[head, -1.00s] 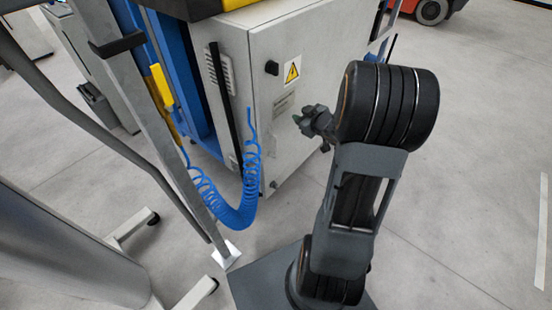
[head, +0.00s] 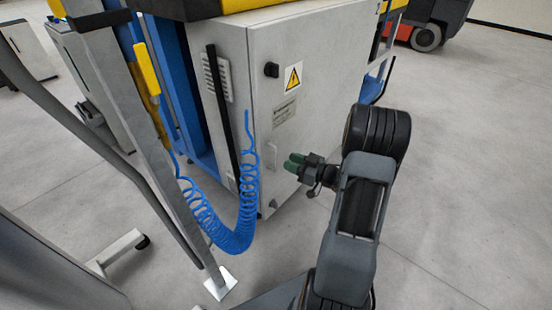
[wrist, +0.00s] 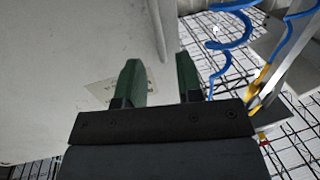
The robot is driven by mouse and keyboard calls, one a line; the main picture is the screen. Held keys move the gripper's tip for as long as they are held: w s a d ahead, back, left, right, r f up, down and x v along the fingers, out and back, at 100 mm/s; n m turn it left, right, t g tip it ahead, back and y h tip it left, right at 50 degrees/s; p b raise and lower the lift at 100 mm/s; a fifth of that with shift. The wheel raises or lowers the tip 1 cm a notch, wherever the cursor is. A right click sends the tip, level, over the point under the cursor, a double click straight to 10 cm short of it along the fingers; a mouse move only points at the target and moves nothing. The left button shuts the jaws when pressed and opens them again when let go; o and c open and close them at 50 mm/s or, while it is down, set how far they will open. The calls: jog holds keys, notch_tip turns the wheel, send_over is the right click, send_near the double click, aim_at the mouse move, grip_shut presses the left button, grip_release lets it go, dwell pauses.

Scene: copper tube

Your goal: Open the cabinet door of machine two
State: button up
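The grey-white cabinet (head: 320,95) of the machine stands in the middle of the head view. Its door face carries a yellow warning sign (head: 292,78), a small label (head: 284,112) and a black knob (head: 271,69). The door looks shut. A small pale handle-like part (head: 271,153) shows near the door's left edge. My gripper (head: 294,162), with green fingertips, is in front of the lower door, near that part. In the wrist view my gripper (wrist: 158,78) has its two fingers apart, with nothing seen held. The door face (wrist: 60,55) fills the left there.
A blue coiled hose (head: 235,235) hangs left of the cabinet, close to its corner. A slanted grey post (head: 150,160) stands further left. A red and black vehicle (head: 430,25) is at the back right. The floor on the right is clear.

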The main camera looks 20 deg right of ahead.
aim_at(276, 170)
jog(key=shift+b+x, duration=0.45)
jog(key=shift+x, duration=2.7)
jog(key=shift+c, duration=0.5)
grip_shut()
